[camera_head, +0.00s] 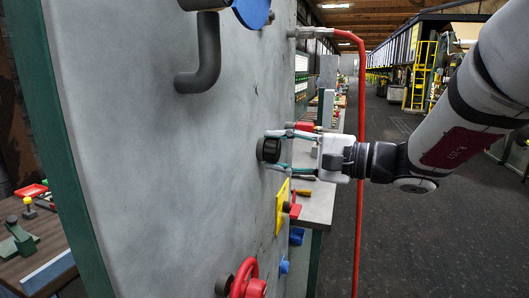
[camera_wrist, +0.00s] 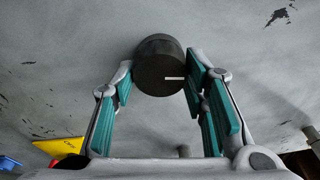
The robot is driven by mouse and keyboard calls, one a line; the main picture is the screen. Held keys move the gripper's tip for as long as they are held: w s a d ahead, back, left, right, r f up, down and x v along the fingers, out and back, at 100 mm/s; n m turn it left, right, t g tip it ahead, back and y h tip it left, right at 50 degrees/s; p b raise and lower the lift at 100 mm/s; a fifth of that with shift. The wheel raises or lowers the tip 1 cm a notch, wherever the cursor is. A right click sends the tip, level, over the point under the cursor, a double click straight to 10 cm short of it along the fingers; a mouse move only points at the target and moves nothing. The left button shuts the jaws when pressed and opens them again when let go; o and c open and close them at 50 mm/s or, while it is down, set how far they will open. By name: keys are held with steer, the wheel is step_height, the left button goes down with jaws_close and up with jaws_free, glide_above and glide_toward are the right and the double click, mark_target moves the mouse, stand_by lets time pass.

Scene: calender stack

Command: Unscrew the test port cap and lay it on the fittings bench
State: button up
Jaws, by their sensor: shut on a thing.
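The test port cap (camera_head: 268,150) is a dark round cap on the grey panel (camera_head: 150,150). In the wrist view the cap (camera_wrist: 160,66) shows a short white mark at its right. My gripper (camera_head: 277,150) is shut on the cap, one finger above and one below it in the head view. In the wrist view my gripper (camera_wrist: 159,82) has a teal-padded finger on each side of the cap. Whether the cap still touches the panel cannot be told. A bench (camera_head: 318,207) with small items stands behind my gripper; I cannot tell whether it is the fittings bench.
A red hose (camera_head: 361,150) hangs to the right, behind my arm. A yellow plate (camera_head: 282,205) and a red handwheel (camera_head: 246,280) are on the panel below the cap. A bent dark pipe (camera_head: 205,60) juts out above. Another table (camera_head: 30,245) stands at left.

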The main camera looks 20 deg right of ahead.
steer(key=shift+n+t+b, duration=0.3)
steer(key=shift+n+b, duration=1)
steer(key=shift+b, duration=1.35)
steer(key=shift+r+n+y+b, duration=0.15)
steer(key=shift+n+y+b, duration=0.25)
steer(key=shift+n+b, duration=2.7)
steer(key=shift+m+b, duration=1.05)
steer(key=shift+m, duration=0.05)
steer(key=o, duration=1.1)
steer(key=shift+o, duration=0.2)
